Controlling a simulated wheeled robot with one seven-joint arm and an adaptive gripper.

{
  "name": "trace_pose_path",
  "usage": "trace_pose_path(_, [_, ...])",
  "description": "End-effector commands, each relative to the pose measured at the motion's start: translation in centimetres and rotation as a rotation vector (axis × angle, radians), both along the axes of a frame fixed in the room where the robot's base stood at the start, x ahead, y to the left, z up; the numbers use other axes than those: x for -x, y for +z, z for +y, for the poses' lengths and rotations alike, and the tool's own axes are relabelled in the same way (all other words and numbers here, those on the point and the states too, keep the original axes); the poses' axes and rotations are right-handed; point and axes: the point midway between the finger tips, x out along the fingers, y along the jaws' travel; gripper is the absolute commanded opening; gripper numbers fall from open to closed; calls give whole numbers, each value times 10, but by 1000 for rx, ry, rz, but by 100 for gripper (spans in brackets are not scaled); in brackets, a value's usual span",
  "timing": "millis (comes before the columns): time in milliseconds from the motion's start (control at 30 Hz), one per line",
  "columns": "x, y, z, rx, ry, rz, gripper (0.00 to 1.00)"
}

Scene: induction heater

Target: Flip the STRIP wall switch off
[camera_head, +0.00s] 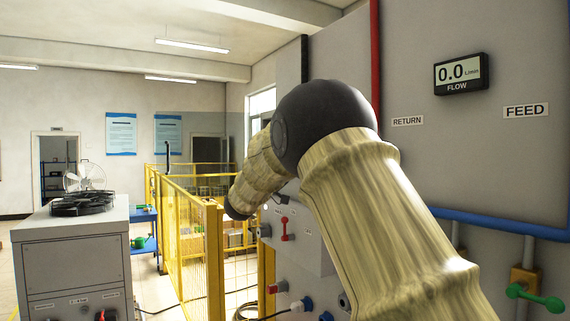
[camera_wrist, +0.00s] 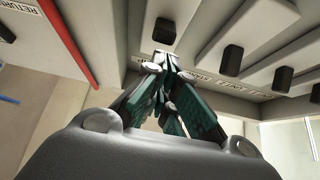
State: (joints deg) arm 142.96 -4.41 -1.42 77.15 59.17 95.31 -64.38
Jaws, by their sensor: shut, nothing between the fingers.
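Black wall switches stick out from a pale panel in the wrist view: one (camera_wrist: 164,33) just beyond my fingertips, a second (camera_wrist: 232,56) to its right and a third (camera_wrist: 282,77) farther right. Small labels run along the panel edge, too tilted and small to read surely, so I cannot tell which switch is STRIP. My gripper (camera_wrist: 166,62) is shut and empty, its fingertips close to the panel edge below the first switch in the picture. I cannot tell whether they touch anything. In the head view my arm hides the switches and most of the gripper.
The grey wall carries a FLOW display (camera_head: 461,74), a red pipe (camera_head: 375,60) and a blue pipe (camera_head: 500,224). A panel with a red handle (camera_head: 285,229) stands beyond my arm. A yellow fence (camera_head: 205,250) and a grey cabinet (camera_head: 72,255) are at left.

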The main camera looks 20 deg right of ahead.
Motion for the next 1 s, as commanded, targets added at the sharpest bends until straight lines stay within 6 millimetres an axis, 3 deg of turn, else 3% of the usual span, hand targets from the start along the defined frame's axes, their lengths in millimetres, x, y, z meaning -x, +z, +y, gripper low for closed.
trace_pose_path(167, [4, 3, -9, -6, -11, -1, 0])
trace_pose_path(367, [4, -2, -5, -7, -10, -1, 0])
trace_pose_path(1000, [10, -66, 53, -6, -12, 0, 0])
